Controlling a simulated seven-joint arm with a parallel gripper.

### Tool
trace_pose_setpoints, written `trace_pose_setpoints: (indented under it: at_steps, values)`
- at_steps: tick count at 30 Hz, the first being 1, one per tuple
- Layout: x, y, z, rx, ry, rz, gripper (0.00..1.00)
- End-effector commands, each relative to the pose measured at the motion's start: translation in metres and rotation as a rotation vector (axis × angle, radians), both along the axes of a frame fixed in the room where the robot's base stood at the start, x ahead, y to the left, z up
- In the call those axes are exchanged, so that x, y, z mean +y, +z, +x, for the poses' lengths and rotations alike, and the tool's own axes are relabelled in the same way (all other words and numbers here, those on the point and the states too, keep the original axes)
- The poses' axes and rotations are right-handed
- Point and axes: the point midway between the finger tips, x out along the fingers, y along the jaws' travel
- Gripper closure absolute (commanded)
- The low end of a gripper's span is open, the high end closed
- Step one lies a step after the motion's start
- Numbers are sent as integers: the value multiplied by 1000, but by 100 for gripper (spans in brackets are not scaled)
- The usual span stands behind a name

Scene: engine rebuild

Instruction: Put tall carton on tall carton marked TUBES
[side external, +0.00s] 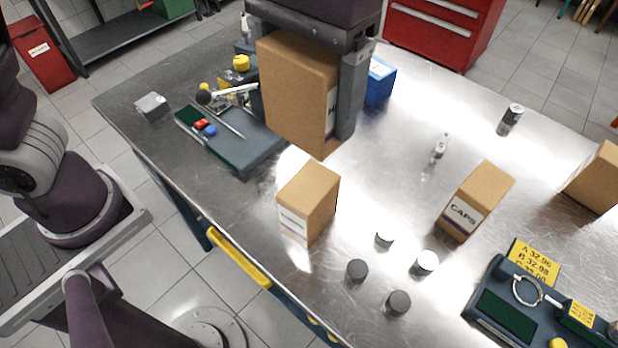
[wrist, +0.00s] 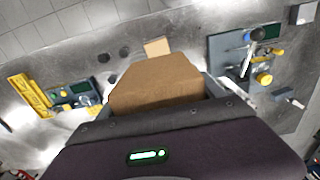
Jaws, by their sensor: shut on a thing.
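My gripper (side external: 303,100) is shut on a tall brown carton (side external: 292,90) and holds it upright, apparently above the table. The held carton also fills the middle of the wrist view (wrist: 158,85); its label is mostly hidden by a finger. A smaller carton (side external: 310,198) stands below and in front of it, its label washed out by glare. Another carton (side external: 478,198) is labelled CAPS. A third carton (side external: 597,180) is cut off at the right edge, with no label visible. I cannot read TUBES on any carton.
Several dark round caps (side external: 397,303) stand at the table's front. A gauge tray (side external: 500,305) lies at the right front. A dark tray with tools (side external: 245,150) lies left of the held carton. A blue box (side external: 380,82) is behind it. Bare metal table (side external: 400,170) lies between the cartons.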

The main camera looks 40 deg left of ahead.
Motion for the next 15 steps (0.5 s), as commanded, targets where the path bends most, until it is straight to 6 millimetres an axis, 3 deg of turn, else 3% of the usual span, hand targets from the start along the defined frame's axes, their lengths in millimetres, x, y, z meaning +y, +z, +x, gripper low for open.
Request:
trace_pose_setpoints:
  at_steps: [6, 15]
  values:
    - [1, -46, 0, 3, 2, 2, 86]
    - [0, -100, 0, 2, 1, 1, 86]
